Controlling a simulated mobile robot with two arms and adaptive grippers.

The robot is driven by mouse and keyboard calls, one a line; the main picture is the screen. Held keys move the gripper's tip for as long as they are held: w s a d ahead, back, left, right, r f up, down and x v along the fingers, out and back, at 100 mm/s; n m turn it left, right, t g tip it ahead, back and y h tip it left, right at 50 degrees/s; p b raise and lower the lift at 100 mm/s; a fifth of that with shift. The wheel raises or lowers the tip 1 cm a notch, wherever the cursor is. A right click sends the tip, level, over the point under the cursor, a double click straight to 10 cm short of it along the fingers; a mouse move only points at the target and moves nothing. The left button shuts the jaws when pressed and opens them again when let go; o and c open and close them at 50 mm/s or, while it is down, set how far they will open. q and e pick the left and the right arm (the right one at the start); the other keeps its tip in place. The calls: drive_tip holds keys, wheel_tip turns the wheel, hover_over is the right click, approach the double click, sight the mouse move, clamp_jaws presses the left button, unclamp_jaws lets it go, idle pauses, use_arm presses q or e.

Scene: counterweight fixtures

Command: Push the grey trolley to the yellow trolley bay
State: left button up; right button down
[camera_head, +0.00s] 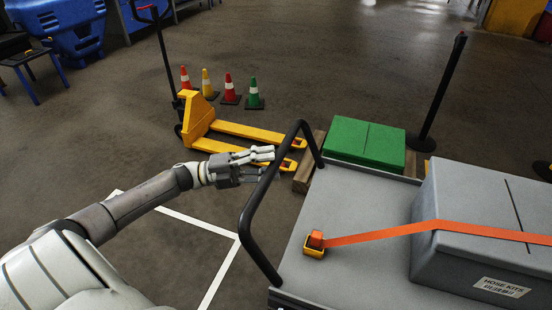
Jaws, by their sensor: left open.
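The grey trolley (340,205) fills the lower right, with a flat deck and a black tubular push handle (248,218) at its left end. A grey case labelled "HOSE KITS" (455,262) sits on the deck under an orange strap (385,234). My left gripper (268,162) is open, its fingers pointing right at the upper part of the handle. I cannot tell if they touch it. No yellow trolley bay shows; the floor marking in view is white (195,222). My right gripper is out of view.
A yellow pallet jack (198,118) stands beyond the handle, its forks reaching toward a wooden pallet (307,172) near a green case (365,142). Several small cones (229,90) stand behind. A black post (445,90) stands at right. Floor at upper middle is clear.

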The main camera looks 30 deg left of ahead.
use_arm(q)
drive_tip(key=shift+x, duration=1.25)
clamp_jaws()
